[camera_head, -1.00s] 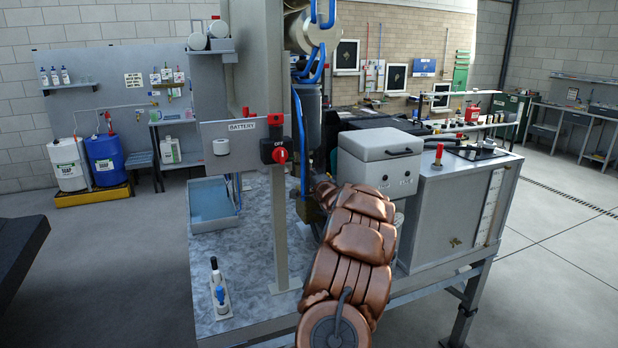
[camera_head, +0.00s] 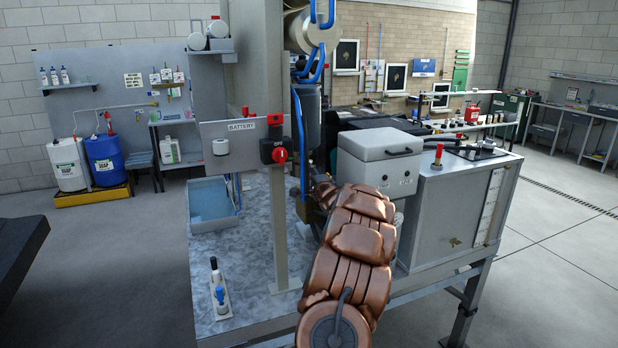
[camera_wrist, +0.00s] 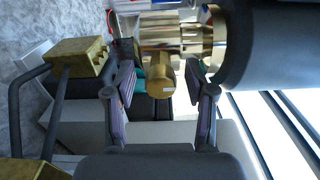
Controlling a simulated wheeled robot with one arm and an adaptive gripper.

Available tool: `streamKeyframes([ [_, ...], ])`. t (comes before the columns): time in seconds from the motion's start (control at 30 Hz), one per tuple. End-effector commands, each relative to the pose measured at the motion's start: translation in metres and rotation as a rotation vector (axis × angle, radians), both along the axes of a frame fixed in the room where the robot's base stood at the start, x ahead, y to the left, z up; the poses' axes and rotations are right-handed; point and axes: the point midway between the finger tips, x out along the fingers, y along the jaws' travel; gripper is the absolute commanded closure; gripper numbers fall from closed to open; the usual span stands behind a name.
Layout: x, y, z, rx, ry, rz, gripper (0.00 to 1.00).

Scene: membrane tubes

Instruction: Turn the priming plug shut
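In the wrist view, a brass pump body (camera_wrist: 163,32) lies across the top, with a round brass plug (camera_wrist: 159,80) standing out from it. I take this to be the priming plug. My gripper (camera_wrist: 160,87) has one finger to each side of the plug. The fingers are apart, with gaps visible between them and the plug, so it is open. How far the plug is turned cannot be told. In the head view my arm hides the gripper and the plug.
A large dark cylinder (camera_wrist: 268,45) is close to the right finger. A brass block (camera_wrist: 80,54) with dark pipes is at the left. In the head view, a light grey box (camera_head: 378,160) and a metal tank (camera_head: 447,215) stand right of my arm, and a post (camera_head: 279,225) stands left.

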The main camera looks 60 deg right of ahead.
Motion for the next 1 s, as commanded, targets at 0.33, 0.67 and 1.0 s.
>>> streamKeyframes([
  [0.33, -0.003, 0.002, 0.001, -0.001, -0.001, 0.0, 0.45],
  [0.67, -0.033, 0.02, 0.002, 0.0, -0.004, -0.002, 0.45],
  [1.0, -0.073, 0.047, 0.001, 0.003, -0.002, -0.002, 0.45],
])
